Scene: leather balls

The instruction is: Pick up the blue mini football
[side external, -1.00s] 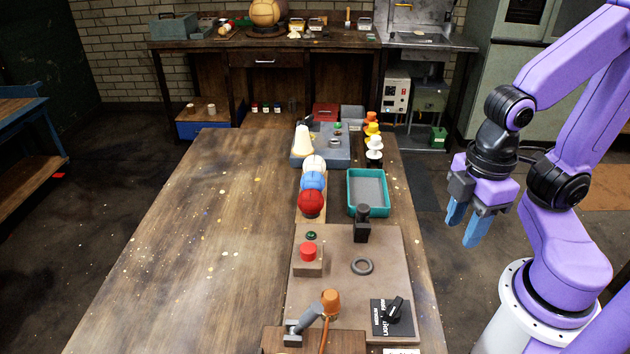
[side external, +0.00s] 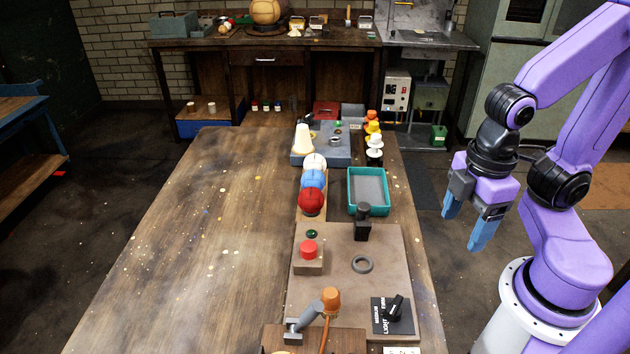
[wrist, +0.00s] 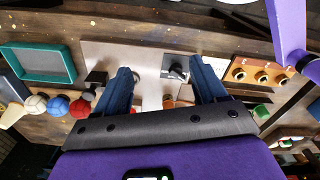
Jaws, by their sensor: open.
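The blue mini football (side external: 313,179) sits in a row on a wooden strip, between a red ball (side external: 311,200) in front and a white ball (side external: 314,163) behind. It also shows in the wrist view (wrist: 58,105) at the left, between the white and red balls. My gripper (side external: 462,229) hangs to the right of the table, well apart from the balls, with its blue fingers spread and nothing between them. Both fingers show in the wrist view (wrist: 165,80).
A teal tray (side external: 351,208) stands right of the balls. The table's left part (side external: 200,230) is clear.

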